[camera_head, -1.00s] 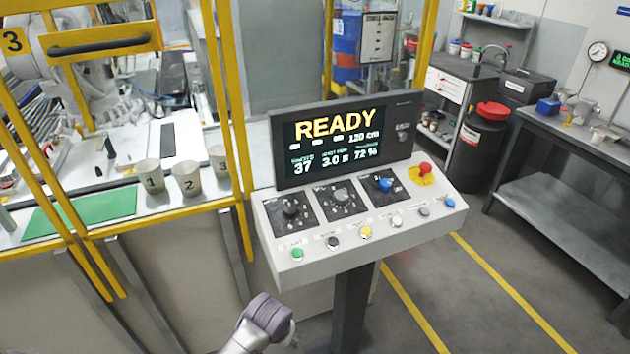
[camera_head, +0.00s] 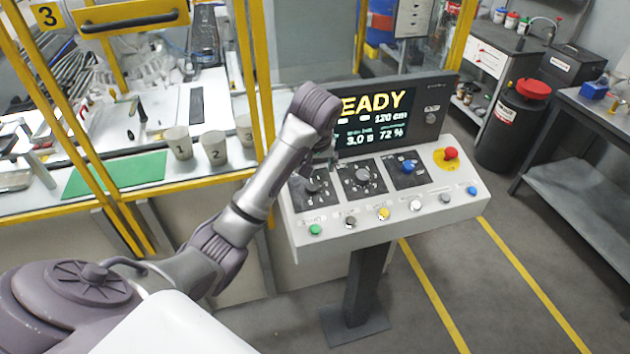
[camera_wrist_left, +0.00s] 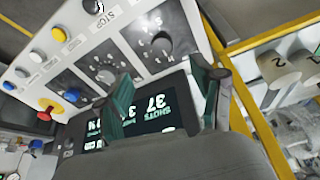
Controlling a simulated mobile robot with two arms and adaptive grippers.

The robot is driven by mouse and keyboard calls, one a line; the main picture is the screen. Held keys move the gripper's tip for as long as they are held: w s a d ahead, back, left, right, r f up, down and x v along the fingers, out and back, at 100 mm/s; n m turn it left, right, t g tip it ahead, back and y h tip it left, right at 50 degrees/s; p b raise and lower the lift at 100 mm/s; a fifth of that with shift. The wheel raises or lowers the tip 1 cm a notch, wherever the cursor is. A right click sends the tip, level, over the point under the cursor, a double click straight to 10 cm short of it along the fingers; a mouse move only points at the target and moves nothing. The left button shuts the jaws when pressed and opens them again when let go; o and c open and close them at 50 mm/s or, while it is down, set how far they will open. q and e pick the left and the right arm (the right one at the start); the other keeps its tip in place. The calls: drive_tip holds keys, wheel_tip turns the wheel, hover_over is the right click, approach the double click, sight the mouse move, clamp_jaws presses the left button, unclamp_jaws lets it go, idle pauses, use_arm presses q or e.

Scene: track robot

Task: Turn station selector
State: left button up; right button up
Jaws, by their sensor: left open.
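The console (camera_head: 380,225) carries three rotary knobs on dark plates. The left knob (camera_head: 312,184) is black and partly behind my left arm; the middle knob (camera_head: 362,174) is grey; the right knob (camera_head: 408,167) is blue. Their labels are too small to read. My left gripper (camera_head: 331,158) hangs over the left end of the console, mostly hidden by its wrist. In the left wrist view my left gripper (camera_wrist_left: 160,62) is open and empty, its green-padded fingers apart. The left knob (camera_wrist_left: 161,45), with digits around it, shows between and beyond the fingertips, apparently untouched. My right gripper is not in view.
A screen (camera_head: 385,118) stands behind the knobs, partly covered by my arm. A row of buttons, with a green one (camera_head: 315,230) at left, lines the front, and a red mushroom button (camera_head: 450,153) is at right. Numbered cups (camera_head: 213,148) stand left behind a yellow frame.

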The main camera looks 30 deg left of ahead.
sight(312, 185)
use_arm(q)
drive_tip(key=x, duration=0.4)
drive_tip(key=p+x, duration=0.1)
drive_tip(key=x, duration=0.6)
drive_tip(key=shift+w+a+f+p, duration=0.2)
drive_tip(key=shift+w+a+p, duration=0.15)
drive_tip(key=shift+a, duration=0.1)
drive_tip(key=shift+w+a+f, duration=0.1)
drive_tip(key=shift+w+f, duration=0.1)
drive_tip(key=shift+f, duration=0.4)
drive_tip(key=c, duration=1.1)
drive_tip(key=shift+c, duration=0.2)
